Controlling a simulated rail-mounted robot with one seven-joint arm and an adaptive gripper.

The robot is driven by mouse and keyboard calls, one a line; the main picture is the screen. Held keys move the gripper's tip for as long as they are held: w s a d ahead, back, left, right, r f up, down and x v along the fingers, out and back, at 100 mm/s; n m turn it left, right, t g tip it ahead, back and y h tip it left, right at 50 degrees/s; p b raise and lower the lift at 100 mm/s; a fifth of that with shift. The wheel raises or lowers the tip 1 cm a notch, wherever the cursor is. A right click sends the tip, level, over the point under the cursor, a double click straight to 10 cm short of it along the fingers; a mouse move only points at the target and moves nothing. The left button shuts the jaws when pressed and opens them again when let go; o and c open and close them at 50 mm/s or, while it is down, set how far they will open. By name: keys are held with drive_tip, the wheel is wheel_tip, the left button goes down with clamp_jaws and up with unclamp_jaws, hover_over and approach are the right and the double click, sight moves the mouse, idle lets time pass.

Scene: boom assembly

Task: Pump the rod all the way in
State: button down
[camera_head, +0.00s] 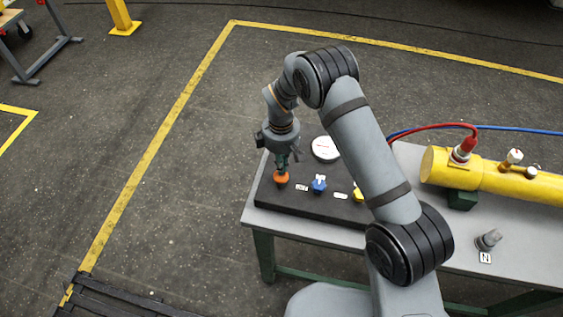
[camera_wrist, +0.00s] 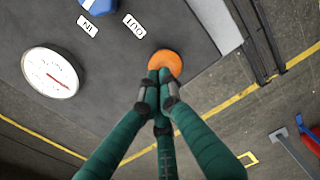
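My gripper (camera_head: 283,163) points down over the left end of a black panel (camera_head: 308,205). Its green fingers (camera_wrist: 159,78) are drawn together at the tips, with nothing seen between them. The tips are at the orange round button (camera_head: 281,177), overlapping its edge in the wrist view (camera_wrist: 167,62); I cannot tell if they press it. A blue knob (camera_head: 319,184) and a partly hidden yellow knob (camera_head: 358,195) stand to the right. An OUT label (camera_wrist: 134,26) lies between orange and blue, an IN label (camera_wrist: 87,26) beyond it. No rod is clearly visible.
A round white gauge (camera_head: 325,149) with a red needle sits on the panel. A yellow cylinder (camera_head: 490,176) with red and blue hoses lies on the grey table (camera_head: 450,245) at right. A small grey switch (camera_head: 489,239) stands in front. The floor left of the table is clear.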

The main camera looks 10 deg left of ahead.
wheel_tip(320, 180, up, 14)
idle(0.6)
drive_tip(key=shift+w, duration=0.1)
drive_tip(key=shift+w+r+b, duration=0.1)
drive_tip(key=shift+w+b, duration=0.05)
drive_tip(key=shift+b, duration=0.95)
drive_tip(key=r+b, duration=0.2)
drive_tip(key=shift+d+r, duration=0.3)
